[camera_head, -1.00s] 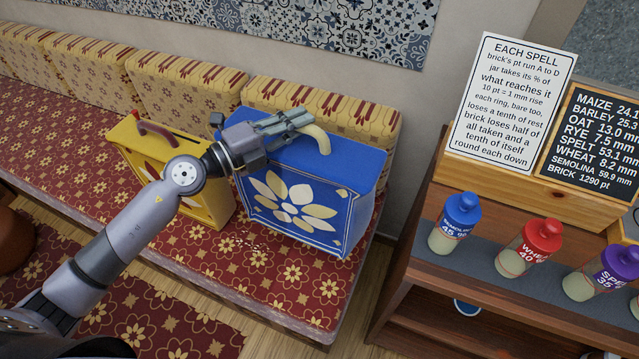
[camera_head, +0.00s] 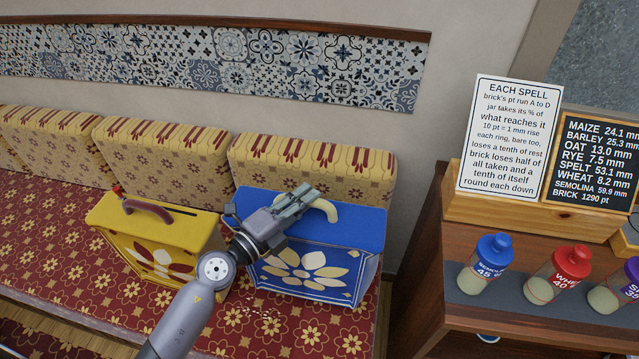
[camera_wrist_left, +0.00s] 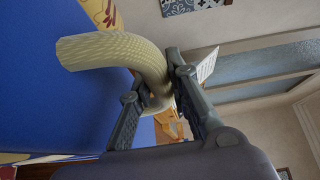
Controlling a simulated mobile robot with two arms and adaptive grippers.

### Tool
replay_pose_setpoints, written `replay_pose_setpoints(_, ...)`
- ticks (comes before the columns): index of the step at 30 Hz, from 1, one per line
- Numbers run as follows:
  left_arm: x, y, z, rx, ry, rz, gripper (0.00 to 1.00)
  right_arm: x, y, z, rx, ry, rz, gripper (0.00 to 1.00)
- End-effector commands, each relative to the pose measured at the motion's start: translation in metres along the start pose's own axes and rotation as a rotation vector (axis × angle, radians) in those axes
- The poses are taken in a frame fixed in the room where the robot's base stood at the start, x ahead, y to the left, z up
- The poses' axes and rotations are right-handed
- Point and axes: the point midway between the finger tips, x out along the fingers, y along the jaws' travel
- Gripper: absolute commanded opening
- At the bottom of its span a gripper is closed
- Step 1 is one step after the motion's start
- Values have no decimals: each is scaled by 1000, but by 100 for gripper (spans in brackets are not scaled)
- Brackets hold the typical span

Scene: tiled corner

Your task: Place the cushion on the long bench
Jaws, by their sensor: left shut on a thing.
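The long bench (camera_head: 260,335) has a red seat with a yellow floral pattern and runs along the wall. Yellow patterned cushions, one at the right end (camera_head: 310,165), stand in a row at its back. A blue box with a cream flower (camera_head: 345,262) is at the right end of the seat. My left gripper (camera_head: 304,196) is shut on its curved cream handle (camera_head: 326,210); the handle is between the fingers in the left wrist view (camera_wrist_left: 105,50). I cannot tell whether the box touches the seat. No separate loose cushion shows. My right gripper is not in view.
A yellow box (camera_head: 150,228) with a brown handle stands left of the blue box. A wooden shelf unit (camera_head: 425,290) to the right holds capped jars (camera_head: 486,262), a white sign (camera_head: 510,135) and a blackboard (camera_head: 595,160). The seat's left part is clear.

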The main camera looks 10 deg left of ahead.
Motion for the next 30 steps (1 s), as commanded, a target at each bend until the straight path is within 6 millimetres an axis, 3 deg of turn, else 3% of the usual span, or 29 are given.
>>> replay_pose_setpoints(9, 69, -2, 41, 0, -2, -7, 0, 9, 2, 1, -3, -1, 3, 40)
replay_pose_setpoints(15, 99, -2, 58, 0, 0, -6, 0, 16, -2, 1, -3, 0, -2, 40)
replay_pose_setpoints(26, 125, -2, 74, -1, -1, -6, 0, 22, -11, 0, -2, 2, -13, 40)
replay_pose_setpoints(30, 124, 12, 74, -3, 0, -3, 0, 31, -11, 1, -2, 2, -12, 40)
